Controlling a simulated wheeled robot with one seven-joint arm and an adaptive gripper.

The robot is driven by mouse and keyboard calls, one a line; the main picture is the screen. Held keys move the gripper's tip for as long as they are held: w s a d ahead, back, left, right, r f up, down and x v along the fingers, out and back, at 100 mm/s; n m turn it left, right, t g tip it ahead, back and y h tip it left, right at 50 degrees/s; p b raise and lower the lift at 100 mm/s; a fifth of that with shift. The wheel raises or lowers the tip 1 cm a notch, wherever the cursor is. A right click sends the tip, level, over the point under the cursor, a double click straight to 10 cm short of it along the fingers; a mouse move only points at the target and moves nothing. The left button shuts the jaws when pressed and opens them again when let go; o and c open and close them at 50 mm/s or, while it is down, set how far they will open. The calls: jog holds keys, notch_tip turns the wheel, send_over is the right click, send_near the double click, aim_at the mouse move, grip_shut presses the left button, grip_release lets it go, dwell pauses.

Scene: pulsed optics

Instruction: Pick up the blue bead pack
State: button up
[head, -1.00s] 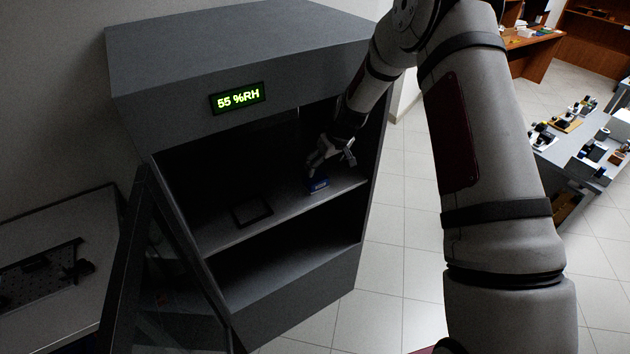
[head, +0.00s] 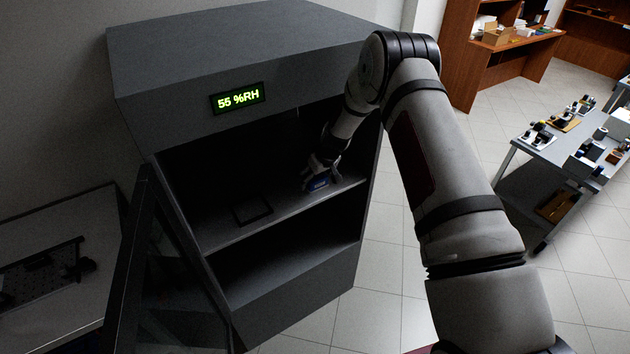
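The blue bead pack (head: 317,184) is a small blue item with pale lettering on the upper shelf of the grey cabinet, towards its right side. My gripper (head: 318,180) has come down over the pack inside the cabinet. Its fingers appear to be on either side of the pack, and part of the pack is covered by them. The view is small and dark, so I cannot tell whether the fingers are closed on it. The pack appears to rest at shelf level.
The grey cabinet (head: 310,226) has a display (head: 238,97) reading 55 %RH. Its door (head: 170,280) stands open at the left. A dark square frame (head: 253,208) lies on the shelf left of the pack. A table with several instruments (head: 530,150) stands at the right.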

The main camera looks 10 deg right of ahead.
jog(key=c, duration=1.3)
jog(key=shift+r, duration=0.15)
